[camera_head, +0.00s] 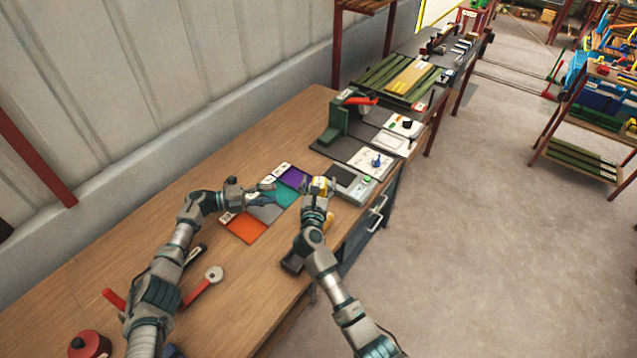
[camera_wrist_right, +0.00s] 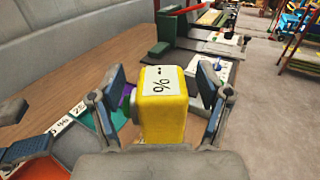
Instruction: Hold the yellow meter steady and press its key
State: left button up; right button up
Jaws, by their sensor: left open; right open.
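The yellow meter (camera_wrist_right: 164,104) stands between the two fingers of my right gripper (camera_wrist_right: 160,105) in the right wrist view. Its pale top face carries a dark "%" mark and small dots. The right fingers are open, one on each side, and look apart from it. In the head view the meter (camera_head: 320,187) shows just beyond my right gripper (camera_head: 318,190), largely hidden by it. I cannot make out a key for sure. My left gripper (camera_head: 264,193) is open and empty over the coloured mats, left of the meter. Part of it shows at the lower left of the wrist view.
Orange (camera_head: 243,227), teal and purple mats lie on the wooden table (camera_head: 130,255). A grey device (camera_head: 352,184) and a green press-like machine (camera_head: 343,122) stand beyond the meter. A red-handled tool (camera_head: 203,287) and a red round object (camera_head: 88,344) lie at the near left.

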pick_arm(q)
jog(key=shift+c, duration=0.4)
pick_arm(e)
jog(key=c, duration=1.4)
pick_arm(q)
grip_shut()
pick_arm(e)
jog(key=shift+c, duration=0.2)
